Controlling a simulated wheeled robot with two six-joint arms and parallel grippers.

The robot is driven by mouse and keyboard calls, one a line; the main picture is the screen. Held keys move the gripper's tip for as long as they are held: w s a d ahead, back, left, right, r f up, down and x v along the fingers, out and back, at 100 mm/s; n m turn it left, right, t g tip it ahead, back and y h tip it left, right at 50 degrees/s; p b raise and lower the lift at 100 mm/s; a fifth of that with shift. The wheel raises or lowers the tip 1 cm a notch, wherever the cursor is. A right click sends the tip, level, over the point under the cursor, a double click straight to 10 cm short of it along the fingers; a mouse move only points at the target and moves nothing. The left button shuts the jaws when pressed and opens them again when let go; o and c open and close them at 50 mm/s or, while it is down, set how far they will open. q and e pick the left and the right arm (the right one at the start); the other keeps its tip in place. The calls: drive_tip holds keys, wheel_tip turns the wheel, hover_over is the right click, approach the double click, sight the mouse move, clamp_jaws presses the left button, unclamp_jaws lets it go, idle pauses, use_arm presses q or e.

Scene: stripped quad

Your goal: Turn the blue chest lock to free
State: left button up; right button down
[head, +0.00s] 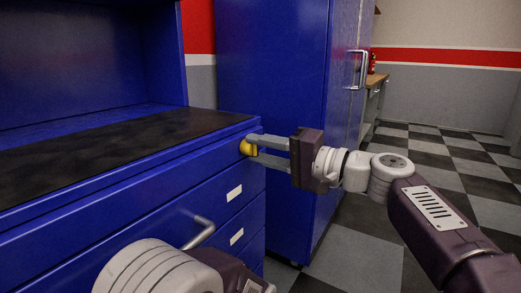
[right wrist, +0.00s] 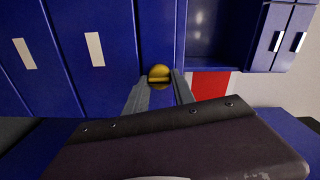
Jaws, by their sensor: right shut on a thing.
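The blue chest (head: 110,215) stands at the left with a dark top. Its lock is a round yellow knob (head: 246,148) near the right end of the top drawer's front. My right gripper (head: 254,148) reaches in from the right and is shut on the lock, one finger above and one below it in the head view. In the right wrist view the lock (right wrist: 158,72) sits between the fingertips, with a bar across its face. The fingers partly hide the lock, and I cannot read any marking on it. My left gripper is out of view; only part of that arm shows at the bottom.
A tall blue cabinet (head: 270,90) with a silver handle (head: 360,68) stands just behind the chest. A grey drawer handle (head: 199,233) sticks out near my left arm. White labels (head: 234,193) mark the drawers. The checkered floor (head: 450,160) at the right is clear.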

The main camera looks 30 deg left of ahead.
drive_tip(key=c, duration=1.1)
unclamp_jaws()
drive_tip(key=shift+o, duration=0.2)
drive_tip(key=shift+d, duration=0.1)
drive_tip(key=d, duration=0.8)
drive_tip(key=shift+s+d+p, duration=0.35)
drive_tip(key=shift+d+p, duration=0.05)
drive_tip(key=shift+f, duration=0.1)
